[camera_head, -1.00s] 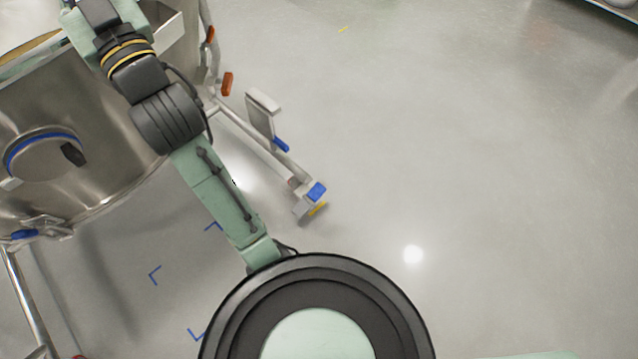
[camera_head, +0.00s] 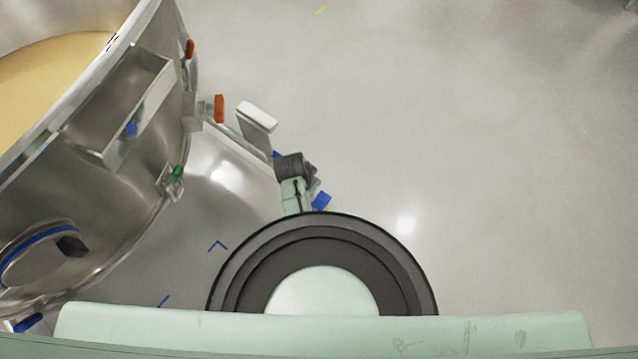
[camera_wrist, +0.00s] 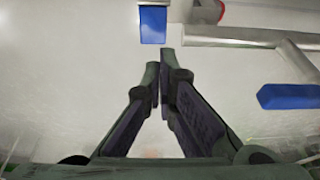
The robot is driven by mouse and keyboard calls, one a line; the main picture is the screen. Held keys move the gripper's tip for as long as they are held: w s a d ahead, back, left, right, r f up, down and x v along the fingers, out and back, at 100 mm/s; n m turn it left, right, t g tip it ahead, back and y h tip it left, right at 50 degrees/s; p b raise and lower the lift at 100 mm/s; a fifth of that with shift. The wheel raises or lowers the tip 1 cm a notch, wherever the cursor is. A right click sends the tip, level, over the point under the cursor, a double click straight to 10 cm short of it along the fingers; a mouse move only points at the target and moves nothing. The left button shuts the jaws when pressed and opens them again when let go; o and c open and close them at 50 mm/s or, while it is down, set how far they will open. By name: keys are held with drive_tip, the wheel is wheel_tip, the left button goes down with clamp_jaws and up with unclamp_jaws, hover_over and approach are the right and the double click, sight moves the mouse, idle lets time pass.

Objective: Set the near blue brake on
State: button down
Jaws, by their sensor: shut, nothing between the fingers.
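A blue brake pedal (camera_head: 321,201) shows at the end of the cart's low leg, beside my arm in the head view. In the wrist view a blue pedal (camera_wrist: 153,25) lies just beyond the fingertips, with a visible gap in the picture. A second blue pedal (camera_wrist: 290,97) is at the right of that view, below a metal tube. In the head view another bit of blue (camera_head: 277,154) shows beside my arm, mostly covered. My gripper (camera_wrist: 160,62) is shut and empty, its fingers together at the tips. My arm hides it in the head view.
A large steel vessel (camera_head: 130,215) holding yellowish material fills the left. A pale plate (camera_head: 257,116) stands on the cart's leg (camera_head: 228,132), close to my arm. A reddish part (camera_wrist: 209,11) is beside the upper pedal. The floor at right is clear.

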drive_tip(key=f, duration=0.1)
drive_tip(key=b, duration=0.1)
approach(321, 198)
drive_tip(key=x, duration=0.7)
